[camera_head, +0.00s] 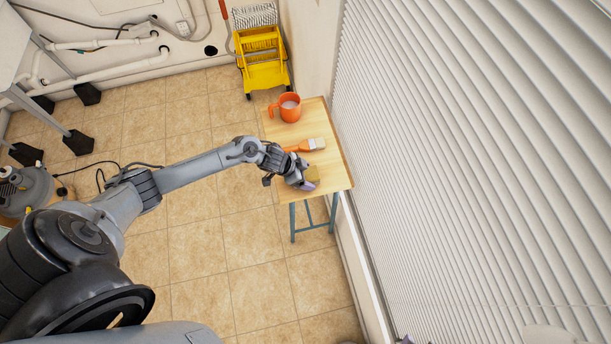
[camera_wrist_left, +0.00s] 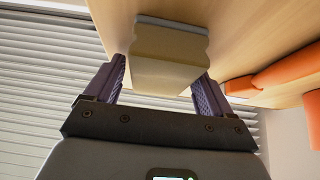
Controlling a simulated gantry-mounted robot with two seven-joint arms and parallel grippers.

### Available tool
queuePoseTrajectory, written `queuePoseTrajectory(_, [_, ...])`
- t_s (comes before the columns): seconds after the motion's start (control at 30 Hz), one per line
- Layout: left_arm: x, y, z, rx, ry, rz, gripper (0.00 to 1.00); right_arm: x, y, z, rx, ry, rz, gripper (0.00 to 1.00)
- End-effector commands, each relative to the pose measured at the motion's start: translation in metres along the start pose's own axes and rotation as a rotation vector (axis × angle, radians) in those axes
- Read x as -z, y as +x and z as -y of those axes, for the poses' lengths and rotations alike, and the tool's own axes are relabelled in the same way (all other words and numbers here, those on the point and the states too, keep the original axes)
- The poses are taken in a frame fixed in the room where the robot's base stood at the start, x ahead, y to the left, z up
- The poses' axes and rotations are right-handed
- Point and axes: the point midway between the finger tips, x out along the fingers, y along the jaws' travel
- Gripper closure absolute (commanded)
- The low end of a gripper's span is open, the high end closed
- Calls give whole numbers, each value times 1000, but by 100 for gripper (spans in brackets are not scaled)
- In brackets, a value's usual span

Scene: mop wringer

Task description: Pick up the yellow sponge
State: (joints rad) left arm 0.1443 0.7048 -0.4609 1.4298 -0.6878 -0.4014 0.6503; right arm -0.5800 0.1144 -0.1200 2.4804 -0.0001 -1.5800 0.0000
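The yellow sponge (camera_head: 312,174) lies on the wooden table, near its front. In the left wrist view the sponge (camera_wrist_left: 168,62) is a tan block with a wavy outline and a thin grey layer along one face. My left gripper (camera_head: 302,179) is at the sponge, with its purple fingers (camera_wrist_left: 164,78) spread on either side. A narrow gap shows beside the left finger; the right finger is close to the sponge, and contact there is unclear. The sponge rests against the tabletop. A small dark and purple bit at the head view's bottom edge may be my right gripper (camera_head: 405,340).
Window blinds (camera_head: 450,150) run along the right side. A yellow mop wringer (camera_head: 262,62) stands behind the table. Tiled floor is open to the left.

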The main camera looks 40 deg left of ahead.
Motion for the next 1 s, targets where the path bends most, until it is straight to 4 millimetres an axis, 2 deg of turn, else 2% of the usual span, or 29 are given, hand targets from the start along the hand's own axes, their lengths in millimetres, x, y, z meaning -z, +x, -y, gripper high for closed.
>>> queuePoseTrajectory(0.03, [0, 0, 0, 0, 0, 0, 25, 0, 0, 0, 0, -1, 0, 57])
queuePoseTrajectory(0.2, [0, 0, 0, 0, 0, 0, 51, 0, 0, -1, -3, -4, 1, 57])
queuePoseTrajectory(0.3, [0, 0, 0, 0, 0, 0, 63, 0, 0, -2, -6, -8, 1, 57])
queuePoseTrajectory(0.73, [4, -6, 1, 1, -1, -1, 64, 0, 0, -2, -7, -9, 2, 57])
queuePoseTrajectory(0.87, [10, -16, 1, 1, 2, -2, 64, 0, -1, -2, -5, -7, 1, 57])
queuePoseTrajectory(1.0, [23, -35, 1, 2, 2, -3, 64, 1, -3, -1, -3, -4, 1, 57])
